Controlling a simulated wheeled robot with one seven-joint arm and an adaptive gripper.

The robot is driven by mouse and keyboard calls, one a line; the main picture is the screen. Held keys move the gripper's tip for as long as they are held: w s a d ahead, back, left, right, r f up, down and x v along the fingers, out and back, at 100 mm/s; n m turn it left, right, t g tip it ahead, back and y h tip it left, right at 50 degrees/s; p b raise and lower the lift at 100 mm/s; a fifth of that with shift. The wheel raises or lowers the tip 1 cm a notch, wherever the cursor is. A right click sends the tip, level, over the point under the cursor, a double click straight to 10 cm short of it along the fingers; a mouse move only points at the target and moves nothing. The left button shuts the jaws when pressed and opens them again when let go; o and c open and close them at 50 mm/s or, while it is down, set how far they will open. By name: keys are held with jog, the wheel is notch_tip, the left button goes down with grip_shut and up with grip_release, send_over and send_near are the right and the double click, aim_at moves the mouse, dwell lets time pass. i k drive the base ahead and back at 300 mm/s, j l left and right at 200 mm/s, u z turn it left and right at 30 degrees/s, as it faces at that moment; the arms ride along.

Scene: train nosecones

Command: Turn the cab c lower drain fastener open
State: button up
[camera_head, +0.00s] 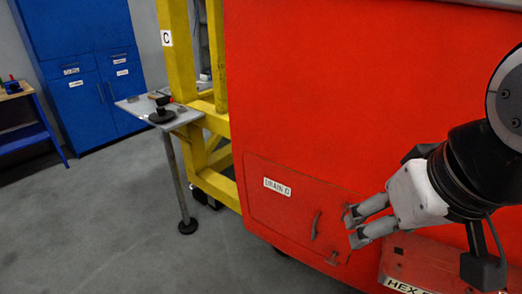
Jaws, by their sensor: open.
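A red drain panel (265,208) with a white label, apparently "DRAIN C", is set low in the red cab wall. A curved handle (316,226) is near its right side. A small lower fastener (333,258) shows at the panel's lower right corner; its exact turn is too small to tell. An upper fastener (346,211) shows near the upper fingertip. My gripper (352,228) is open and empty, its two fingers pointing left at the panel's right edge. The lower fingertip is above and to the right of the lower fastener. I cannot tell whether a finger touches the panel.
A red box or ledge (420,262) with a partly hidden "HEX" label sits under my gripper. A yellow frame (182,50) marked C stands left of the cab. A small grey table (135,107) with items adjoins it. Blue cabinets (90,60) are behind. Floor at left front is clear.

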aim_at(335, 263)
jog(key=z, duration=0.25)
jog(key=k+l+u, duration=0.15)
jog(key=l, duration=0.2)
jog(key=k+l+u, duration=0.15)
jog(key=l, duration=0.15)
jog(key=l+u, duration=0.25)
jog(key=u, duration=0.2)
jog(key=k+l+u, duration=0.15)
jog(key=u, duration=0.3)
jog(key=k+l+u, duration=0.15)
jog(key=u, duration=0.3)
